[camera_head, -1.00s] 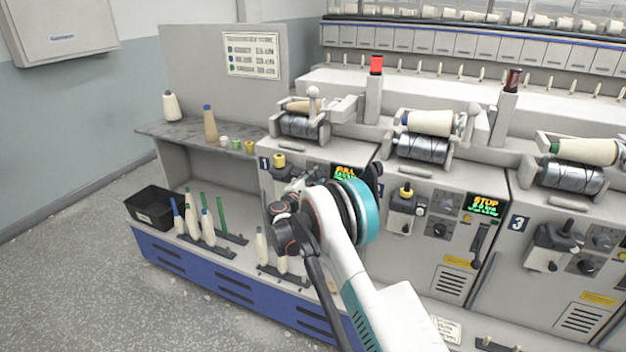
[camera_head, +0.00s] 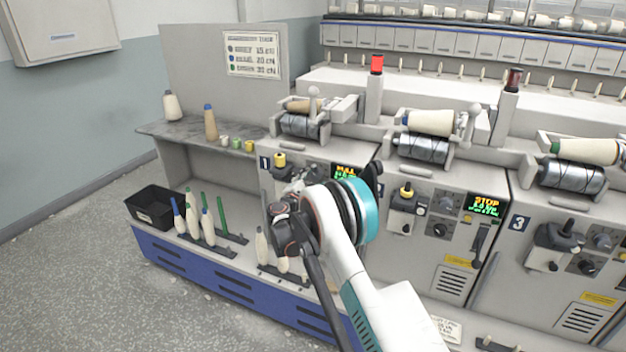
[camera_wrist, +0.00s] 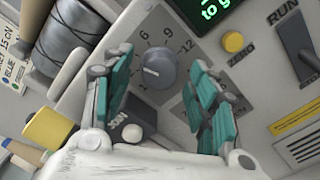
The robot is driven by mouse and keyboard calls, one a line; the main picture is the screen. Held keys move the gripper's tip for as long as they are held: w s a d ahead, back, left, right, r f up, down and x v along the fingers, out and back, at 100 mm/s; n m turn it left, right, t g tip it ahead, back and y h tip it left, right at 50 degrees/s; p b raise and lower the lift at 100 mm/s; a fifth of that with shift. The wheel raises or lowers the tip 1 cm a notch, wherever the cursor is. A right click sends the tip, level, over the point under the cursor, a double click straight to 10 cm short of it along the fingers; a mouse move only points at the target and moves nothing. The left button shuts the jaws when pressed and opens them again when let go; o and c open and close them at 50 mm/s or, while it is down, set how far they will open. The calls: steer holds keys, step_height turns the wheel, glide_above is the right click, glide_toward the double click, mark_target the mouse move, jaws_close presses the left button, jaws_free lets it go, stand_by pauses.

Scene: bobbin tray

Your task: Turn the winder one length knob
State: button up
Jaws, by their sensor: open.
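The length knob (camera_wrist: 158,68) of winder one is a round grey knob on a dark dial plate with numbers such as 6, 9 and 12. Its white pointer line points left, toward the low numbers. In the wrist view my gripper (camera_wrist: 165,92) is open, with one teal finger pad on the left of the knob and one on the right, both apart from it. A second knob on the panel is partly hidden behind the right finger.
In the wrist view, a display (camera_wrist: 205,12), a yellow ZERO button (camera_wrist: 233,42) and a RUN lever (camera_wrist: 297,42) lie right of the knob. A JOIN button (camera_wrist: 133,133) is below, and a yellow cylinder (camera_wrist: 47,128) is at left.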

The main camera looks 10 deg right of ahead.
steer(key=v, duration=1.1)
steer(key=shift+s+a, duration=0.15)
steer(key=shift+s, duration=0.1)
steer(key=s+d+r+m+g+y, duration=0.1)
steer(key=s+d+r+m+g, duration=0.35)
steer(key=r, duration=0.65)
steer(key=s+d+r+m+y, duration=0.1)
steer(key=s+d+r+m, duration=0.15)
steer(key=s, duration=0.45)
steer(key=s+d+r+m+y, duration=0.1)
steer(key=s+d+r+y, duration=0.1)
steer(key=s+d+r, duration=0.35)
steer(key=s+a+f+m+g+y, duration=0.1)
steer(key=s+m+y, duration=0.1)
steer(key=s, duration=0.9)
steer(key=s+a+f+m+g+y, duration=0.1)
steer(key=s+m, duration=0.3)
steer(key=s, duration=0.8)
steer(key=s+a+f+m+g+y, duration=0.1)
steer(key=s+a+f+m+y, duration=0.1)
steer(key=s, duration=0.9)
steer(key=shift+a+m+y, duration=0.5)
steer(key=shift+a+y, duration=0.25)
steer(key=shift+y, duration=0.05)
steer(key=shift+s, duration=0.15)
